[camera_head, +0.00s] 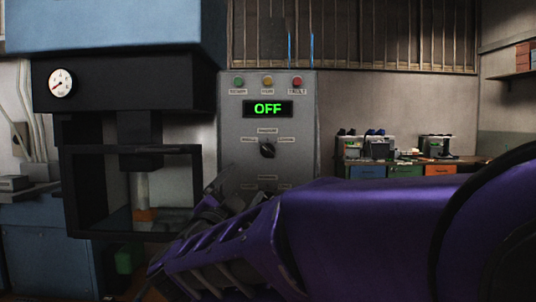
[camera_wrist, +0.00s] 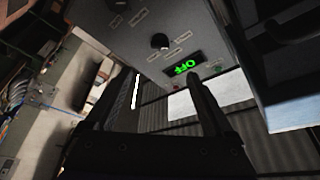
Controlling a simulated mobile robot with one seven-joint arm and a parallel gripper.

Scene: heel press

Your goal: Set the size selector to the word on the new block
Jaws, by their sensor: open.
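The size selector, a dark round knob (camera_head: 267,150), sits on the grey control panel (camera_head: 232,160) under a green display (camera_head: 267,109) reading OFF. Small labels stand above, left and right of it, too small to read surely; I cannot tell which one it points to. The knob also shows upside down in the wrist view (camera_wrist: 160,41). My gripper (camera_wrist: 161,78) is open and empty, its two fingers reaching toward the panel, apart from the knob. In the head view it is low, in front of the panel's lower part. No block with a readable word shows.
A dark press (camera_head: 72,190) with a framed window stands left of the panel; a pale cylinder (camera_head: 142,188) and an orange piece (camera_head: 145,214) show inside. A dial gauge (camera_head: 61,83) is above. Green, amber and red lamps (camera_head: 267,82) top the panel. A cluttered bench (camera_head: 352,161) is behind right.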

